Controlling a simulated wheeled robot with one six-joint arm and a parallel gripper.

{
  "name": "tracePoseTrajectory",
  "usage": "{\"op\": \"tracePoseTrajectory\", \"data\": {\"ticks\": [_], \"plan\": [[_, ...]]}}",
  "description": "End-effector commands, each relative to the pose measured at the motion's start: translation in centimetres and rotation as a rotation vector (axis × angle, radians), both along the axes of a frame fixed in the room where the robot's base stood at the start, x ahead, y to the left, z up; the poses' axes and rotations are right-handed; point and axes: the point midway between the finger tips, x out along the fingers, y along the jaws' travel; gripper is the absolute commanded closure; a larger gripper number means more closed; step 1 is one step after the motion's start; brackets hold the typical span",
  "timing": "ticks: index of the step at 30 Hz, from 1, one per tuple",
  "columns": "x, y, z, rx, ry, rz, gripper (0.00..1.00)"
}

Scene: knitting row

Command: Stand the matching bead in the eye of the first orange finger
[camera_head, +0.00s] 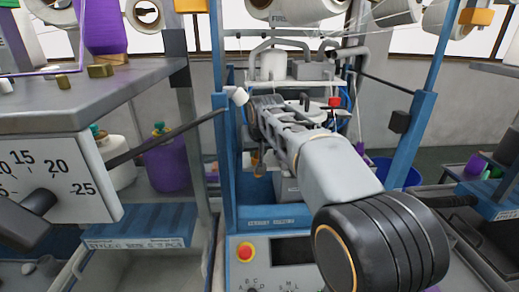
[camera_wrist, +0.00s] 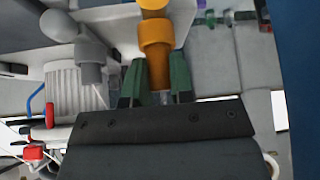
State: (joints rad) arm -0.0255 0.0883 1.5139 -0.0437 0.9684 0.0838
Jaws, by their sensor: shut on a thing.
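My gripper (camera_wrist: 157,62) shows in the wrist view as two green fingers above a dark palm. Between them is an orange piece with a small pale grey part (camera_wrist: 160,97) below it. I take the held thing to be the bead, but its outline merges with the orange finger (camera_wrist: 155,35), which lines up directly above it. I cannot tell whether they touch or whether the bead is in the eye; the eye is hidden. A similar grey finger (camera_wrist: 90,52) stands to the left, apart. In the head view my arm reaches into the blue frame and its fingertips cannot be made out.
The blue machine frame (camera_head: 230,165) has posts on both sides of my arm. A grey table (camera_head: 120,95) with a dial scale stands left. A purple cone (camera_head: 103,25) stands on it. A red part (camera_wrist: 33,153) and a white thread show near the grey finger.

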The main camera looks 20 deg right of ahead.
Motion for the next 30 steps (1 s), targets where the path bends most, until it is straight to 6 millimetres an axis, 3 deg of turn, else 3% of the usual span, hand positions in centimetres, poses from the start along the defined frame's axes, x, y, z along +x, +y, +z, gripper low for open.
{"op": "tracePoseTrajectory", "data": {"ticks": [5,6,14,23,30], "plan": [[0.0,0.0,-0.3,0.000,0.000,0.000,1.00],[0.0,0.0,-0.2,0.000,0.000,0.000,0.74],[0.0,0.0,-0.3,0.000,0.001,0.000,0.49],[-0.1,0.0,0.0,0.000,-0.001,0.000,0.48],[-2.0,0.1,2.8,0.000,-0.005,0.000,0.48]]}}
